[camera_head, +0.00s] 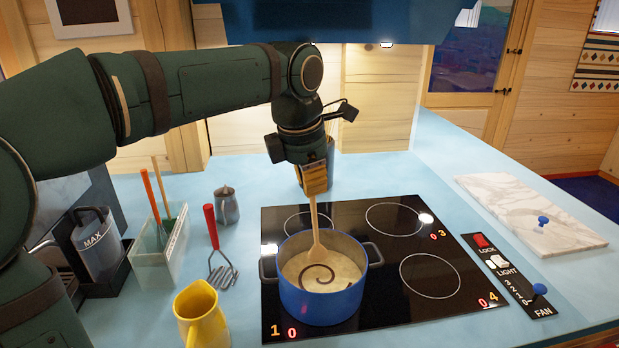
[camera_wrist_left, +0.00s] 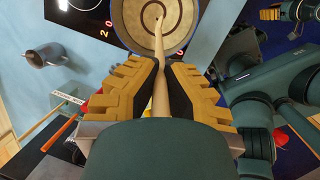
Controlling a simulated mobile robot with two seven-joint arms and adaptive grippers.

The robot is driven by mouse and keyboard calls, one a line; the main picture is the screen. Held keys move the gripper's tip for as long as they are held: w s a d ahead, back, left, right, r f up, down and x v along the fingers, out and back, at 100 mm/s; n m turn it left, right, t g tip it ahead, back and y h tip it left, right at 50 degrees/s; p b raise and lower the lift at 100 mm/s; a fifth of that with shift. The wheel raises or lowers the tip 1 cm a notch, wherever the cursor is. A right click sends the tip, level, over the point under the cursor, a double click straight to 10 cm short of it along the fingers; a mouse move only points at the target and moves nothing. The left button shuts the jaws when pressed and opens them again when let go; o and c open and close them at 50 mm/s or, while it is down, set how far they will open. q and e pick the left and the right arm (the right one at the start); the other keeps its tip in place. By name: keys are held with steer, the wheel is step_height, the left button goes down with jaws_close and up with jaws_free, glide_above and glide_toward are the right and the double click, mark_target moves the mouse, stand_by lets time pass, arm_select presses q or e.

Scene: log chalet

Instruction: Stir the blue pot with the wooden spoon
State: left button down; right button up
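The blue pot (camera_head: 322,304) stands on the front left zone of the black cooktop (camera_head: 384,307). It holds a pale creamy liquid (camera_head: 341,269) with a dark curved swirl. My left gripper (camera_head: 315,182) is above the pot, pointing down, shut on the handle of the wooden spoon (camera_head: 315,216). The spoon is nearly upright with its lower end in the liquid. In the left wrist view the yellow finger pads (camera_wrist_left: 164,90) close around the spoon handle (camera_wrist_left: 160,72), and the pot (camera_wrist_left: 128,37) shows beyond.
A yellow jug (camera_head: 202,318), a red-handled masher (camera_head: 220,260) and a glass utensil holder (camera_head: 158,255) stand left of the cooktop. A small metal pot (camera_head: 227,207) is behind them. A marble board (camera_head: 525,215) lies right; a blue hood (camera_head: 330,20) hangs above.

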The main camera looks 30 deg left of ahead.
mark_target(315, 238)
arm_select(q)
steer(key=shift+b+x, duration=0.5)
steer(key=shift+x, duration=0.5)
steer(key=shift+s+a+b+x, duration=0.1)
steer(key=shift+b+x, duration=1.2)
steer(key=shift+x, duration=0.9)
steer(key=shift+s+a+b+x, duration=0.15)
steer(key=shift+b+x, duration=1.1)
steer(key=shift+x, duration=0.95)
